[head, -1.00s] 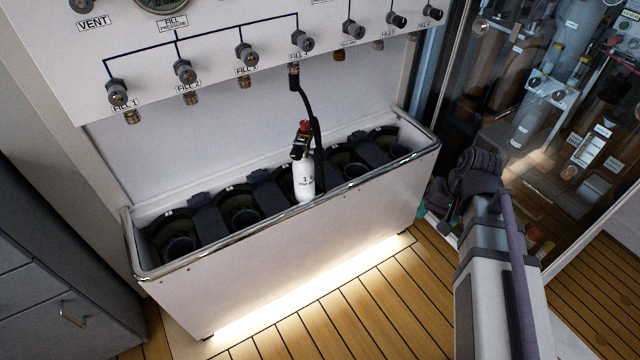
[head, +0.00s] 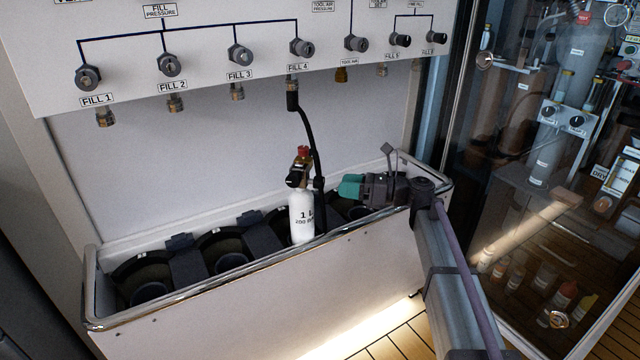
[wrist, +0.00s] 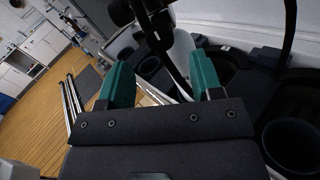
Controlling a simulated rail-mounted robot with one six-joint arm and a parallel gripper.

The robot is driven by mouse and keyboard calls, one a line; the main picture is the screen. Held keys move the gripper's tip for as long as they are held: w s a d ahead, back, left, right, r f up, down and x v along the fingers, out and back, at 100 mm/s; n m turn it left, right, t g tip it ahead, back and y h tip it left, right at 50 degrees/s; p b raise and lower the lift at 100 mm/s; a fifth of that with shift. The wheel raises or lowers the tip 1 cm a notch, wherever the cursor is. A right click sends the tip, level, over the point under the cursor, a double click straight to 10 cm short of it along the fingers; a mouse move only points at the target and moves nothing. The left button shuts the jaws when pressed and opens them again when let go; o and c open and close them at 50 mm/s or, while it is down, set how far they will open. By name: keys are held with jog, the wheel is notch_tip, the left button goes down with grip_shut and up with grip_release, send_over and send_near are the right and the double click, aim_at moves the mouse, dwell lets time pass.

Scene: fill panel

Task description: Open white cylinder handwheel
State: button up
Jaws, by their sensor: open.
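The white cylinder (head: 302,217) stands upright in a bin holder, with a black valve and a red handwheel (head: 303,152) on top. A black hose joins the valve to the FILL 4 port above. My gripper (head: 349,187) is just right of the cylinder with its green fingers pointing left at it, a small gap apart. In the wrist view my gripper (wrist: 158,82) is open and empty. The black valve (wrist: 152,22) and part of the white cylinder (wrist: 183,50) show beyond and between the fingers. The red handwheel is out of the wrist view.
The metal-railed bin (head: 250,262) has several round black holders, the left ones empty. The fill panel (head: 210,30) with knobs and ports is above. The hose (head: 309,130) hangs close to the cylinder's right side. A glass cabinet (head: 540,150) stands at the right.

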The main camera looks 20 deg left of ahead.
aim_at(320, 182)
jog(key=a, duration=0.5)
jog(key=s+a, duration=0.1)
jog(key=a, duration=0.1)
jog(key=shift+a, duration=0.2)
jog(key=shift+c, duration=0.2)
jog(key=c, duration=0.9)
